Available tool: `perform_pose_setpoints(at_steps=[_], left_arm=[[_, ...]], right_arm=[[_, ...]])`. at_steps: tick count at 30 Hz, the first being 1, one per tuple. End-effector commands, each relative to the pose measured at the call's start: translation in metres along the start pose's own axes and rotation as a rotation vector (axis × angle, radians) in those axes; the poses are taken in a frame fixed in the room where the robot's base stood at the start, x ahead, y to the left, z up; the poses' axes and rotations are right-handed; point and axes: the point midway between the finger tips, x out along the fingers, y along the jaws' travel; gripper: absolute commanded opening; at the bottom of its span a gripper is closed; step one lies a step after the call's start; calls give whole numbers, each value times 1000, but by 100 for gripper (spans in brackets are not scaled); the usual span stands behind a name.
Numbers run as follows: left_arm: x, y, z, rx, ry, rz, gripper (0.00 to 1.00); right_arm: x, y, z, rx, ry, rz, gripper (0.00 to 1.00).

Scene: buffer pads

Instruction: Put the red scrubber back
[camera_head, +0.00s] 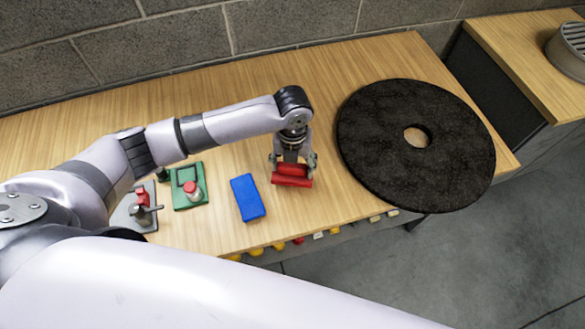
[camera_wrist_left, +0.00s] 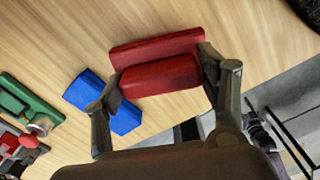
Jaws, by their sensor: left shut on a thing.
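The red scrubber (camera_head: 291,182) is between the fingers of my left gripper (camera_head: 293,177), at the middle of the wooden table, just left of the black pad. In the left wrist view the red scrubber (camera_wrist_left: 160,75) shows as a raised block on a wider flat part, with one finger of my left gripper (camera_wrist_left: 160,70) at each end. The gripper is shut on it and points down. I cannot tell whether the scrubber touches the table. My right gripper is not in view.
A blue block (camera_head: 248,197) lies left of the scrubber. Farther left are a green device (camera_head: 188,187) with a red knob and a grey clamp-like device (camera_head: 143,215). A large black round pad (camera_head: 375,120) covers the table's right end. The wooden table (camera_head: 340,65) is clear behind my gripper.

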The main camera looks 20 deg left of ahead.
Motion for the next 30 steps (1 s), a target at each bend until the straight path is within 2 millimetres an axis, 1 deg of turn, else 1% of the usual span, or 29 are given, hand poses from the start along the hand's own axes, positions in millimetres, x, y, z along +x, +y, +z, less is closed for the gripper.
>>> perform_pose_setpoints(at_steps=[1,3,6,18,19,27,30], left_arm=[[8,0,-1,-2,4,1,40],[19,0,-1,-1,4,0,40],[28,0,0,-1,1,0,40],[33,0,0,0,1,0,40],[32,0,0,0,1,0,68],[32,0,0,0,1,0,86],[32,0,0,0,1,0,86]], right_arm=[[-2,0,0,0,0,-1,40],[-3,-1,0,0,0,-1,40],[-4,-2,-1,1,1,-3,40],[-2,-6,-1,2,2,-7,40],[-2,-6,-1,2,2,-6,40],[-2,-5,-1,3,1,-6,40],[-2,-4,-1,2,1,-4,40]])
